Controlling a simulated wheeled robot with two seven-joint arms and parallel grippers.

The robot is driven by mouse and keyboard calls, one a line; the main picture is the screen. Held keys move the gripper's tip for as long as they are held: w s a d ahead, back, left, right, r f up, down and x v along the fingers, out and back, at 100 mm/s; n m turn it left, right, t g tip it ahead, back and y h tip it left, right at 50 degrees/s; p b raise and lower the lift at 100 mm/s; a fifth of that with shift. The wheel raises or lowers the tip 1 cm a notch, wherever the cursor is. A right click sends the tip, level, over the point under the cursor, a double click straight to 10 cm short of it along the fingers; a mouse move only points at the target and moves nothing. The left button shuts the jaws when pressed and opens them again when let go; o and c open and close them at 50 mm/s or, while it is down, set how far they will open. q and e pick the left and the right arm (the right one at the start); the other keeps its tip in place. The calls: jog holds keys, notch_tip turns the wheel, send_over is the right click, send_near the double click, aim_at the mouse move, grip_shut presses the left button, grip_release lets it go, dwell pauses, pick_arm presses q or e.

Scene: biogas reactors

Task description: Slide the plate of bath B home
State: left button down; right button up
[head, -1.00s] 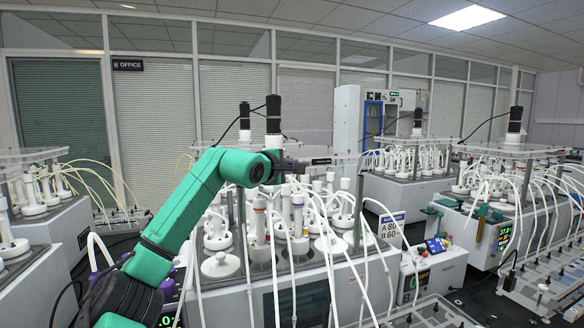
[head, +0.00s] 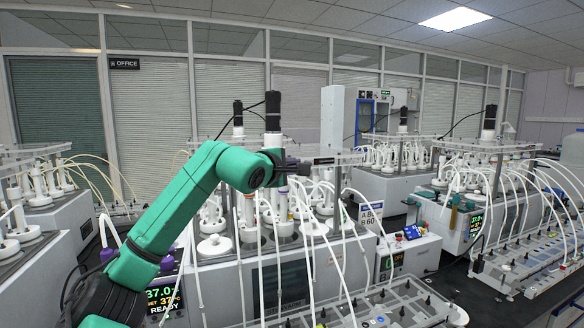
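My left arm comes in from the left, and its dark gripper (head: 300,166) is at the front edge of the clear plate (head: 345,158) over the middle bath (head: 275,255). No letter on the bath is legible to me. My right gripper is not in view.
Other baths stand at the left (head: 50,215) and right (head: 485,200). White tubes run down the middle bath's front to a grey tray unit (head: 385,310). A sign (head: 370,214) reads A 80, B 60. A lit display shows 37.0 and READY.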

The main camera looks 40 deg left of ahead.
pick_arm(q)
jog(key=shift+w+f, duration=0.1)
jog(key=shift+f, duration=0.2)
jog(key=c, duration=0.9)
grip_release()
jog(key=shift+r, duration=0.1)
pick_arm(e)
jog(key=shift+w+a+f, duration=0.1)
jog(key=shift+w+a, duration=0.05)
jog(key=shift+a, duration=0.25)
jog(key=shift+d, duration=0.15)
pick_arm(q)
jog(key=b+v, duration=0.5)
jog(key=v, duration=0.9)
jog(key=shift+s+d+r, duration=0.1)
jog(key=shift+s, duration=0.2)
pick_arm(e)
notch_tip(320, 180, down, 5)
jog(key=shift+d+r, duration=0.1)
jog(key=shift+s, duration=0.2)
